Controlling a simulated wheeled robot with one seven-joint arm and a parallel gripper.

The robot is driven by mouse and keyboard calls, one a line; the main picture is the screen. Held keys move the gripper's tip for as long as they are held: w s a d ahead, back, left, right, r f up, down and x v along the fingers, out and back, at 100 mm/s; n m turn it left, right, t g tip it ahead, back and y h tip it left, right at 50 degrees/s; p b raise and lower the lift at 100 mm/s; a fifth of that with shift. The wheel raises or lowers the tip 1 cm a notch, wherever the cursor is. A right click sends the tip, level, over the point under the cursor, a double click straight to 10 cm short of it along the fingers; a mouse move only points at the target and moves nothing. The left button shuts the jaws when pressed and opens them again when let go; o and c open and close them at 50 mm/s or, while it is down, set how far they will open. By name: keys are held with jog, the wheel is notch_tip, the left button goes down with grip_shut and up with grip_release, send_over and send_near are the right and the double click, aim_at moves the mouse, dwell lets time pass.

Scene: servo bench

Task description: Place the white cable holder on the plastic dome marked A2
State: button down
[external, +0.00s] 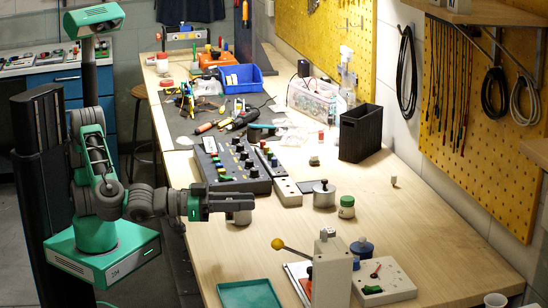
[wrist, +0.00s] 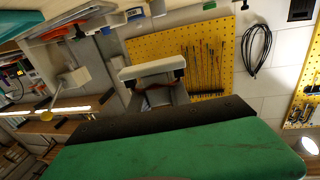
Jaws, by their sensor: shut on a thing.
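My gripper (external: 246,203) reaches over the near left part of the bench, pointing right. It is shut on a pale thing, taken to be the white cable holder (external: 240,217), which shows just under the fingers in the external view. In the wrist view a white block (wrist: 151,70) shows beyond the dark edge of my gripper; its lower part is hidden. I cannot make out any A2 mark, and no plastic dome can be told for certain among the small things on the bench.
A button console (external: 228,162) stands behind my gripper. A metal pot (external: 324,195) and a green-lidded jar (external: 346,207) stand to the right. A yellow-knobbed lever (external: 292,246), a switch box (external: 384,280) and a green tray (external: 249,295) are nearer. The right bench top is mostly clear.

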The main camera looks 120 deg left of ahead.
jog(key=s+a+r+n+g+y+p, duration=0.1)
jog(key=s+a+r+p, duration=0.1)
jog(key=a+r, duration=0.55)
jog(key=r+n+g+y+p, duration=0.1)
jog(key=y, duration=0.1)
send_over(241, 212)
jog(key=w+a, duration=0.2)
jog(key=a, duration=0.2)
jog(key=shift+h, duration=0.3)
jog(key=f, duration=0.4)
jog(key=s+f, duration=0.1)
jog(key=f, duration=0.7)
jog(key=shift+s+a, duration=0.15)
jog(key=shift+s, duration=0.1)
jog(key=shift+f+b, duration=0.25)
jog(key=shift+b, duration=0.25)
jog(key=c, duration=1.2)
grip_release()
jog(key=shift+r, duration=0.1)
